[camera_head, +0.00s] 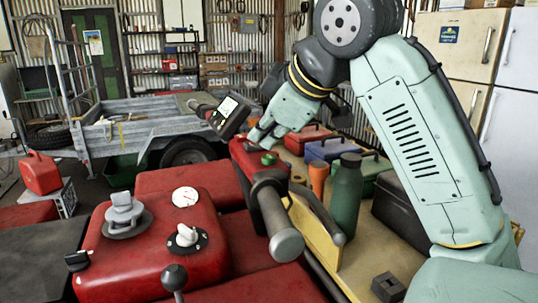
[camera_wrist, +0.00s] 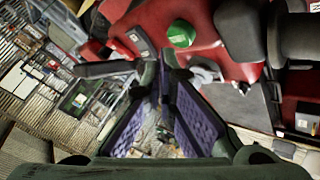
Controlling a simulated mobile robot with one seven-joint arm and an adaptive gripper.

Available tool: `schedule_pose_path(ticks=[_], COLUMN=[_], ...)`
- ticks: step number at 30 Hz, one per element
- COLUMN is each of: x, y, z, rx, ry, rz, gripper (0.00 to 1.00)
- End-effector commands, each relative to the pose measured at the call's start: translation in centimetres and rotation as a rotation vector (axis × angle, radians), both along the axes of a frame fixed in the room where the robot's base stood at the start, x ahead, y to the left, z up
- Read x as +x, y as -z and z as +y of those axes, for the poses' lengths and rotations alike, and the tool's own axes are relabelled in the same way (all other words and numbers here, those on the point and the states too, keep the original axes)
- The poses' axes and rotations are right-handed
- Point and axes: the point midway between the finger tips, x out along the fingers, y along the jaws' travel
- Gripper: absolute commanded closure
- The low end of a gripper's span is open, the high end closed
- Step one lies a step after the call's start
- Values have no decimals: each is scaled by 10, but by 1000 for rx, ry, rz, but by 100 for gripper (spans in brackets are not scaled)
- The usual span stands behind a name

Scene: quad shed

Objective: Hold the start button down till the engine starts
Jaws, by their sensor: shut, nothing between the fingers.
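The green start button (camera_head: 269,158) sits on the red control housing on the handlebar, beside a black grip (camera_head: 277,222). In the wrist view, the green button (camera_wrist: 181,33) is round and shows above and a little right of my fingertips. My gripper (camera_head: 256,137) points down at the housing, just behind the button as the head view sees it. In the wrist view, the purple-padded fingers of my gripper (camera_wrist: 162,76) come together at the tips, with nothing between them. The tips look beside the button, not on it; whether they touch the housing I cannot tell.
The red quad body bears a grey cap (camera_head: 122,213), a gauge (camera_head: 185,196) and a white knob (camera_head: 187,235). A display (camera_head: 229,115) stands left of my gripper. A green bottle (camera_head: 346,195), an orange cylinder (camera_head: 318,177) and toolboxes (camera_head: 331,148) crowd the bench at right.

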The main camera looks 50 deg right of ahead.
Motion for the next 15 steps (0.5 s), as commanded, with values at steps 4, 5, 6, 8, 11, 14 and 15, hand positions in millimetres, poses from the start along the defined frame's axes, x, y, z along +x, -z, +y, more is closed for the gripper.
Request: schedule_pose_path(ticks=[4,5,6,8,11,14,15], x=[1,1,1,0,1,1,0], y=[-12,-15,-19,-26,-36,-46,-49], z=[0,1,0,0,0,1,0], rx=[0,0,0,1,1,0,1], ry=[-2,-2,-2,-1,-1,-2,-1], rz=[-2,-2,-2,-2,-2,-2,-2], gripper=[100,100,100,100,100,100,100])
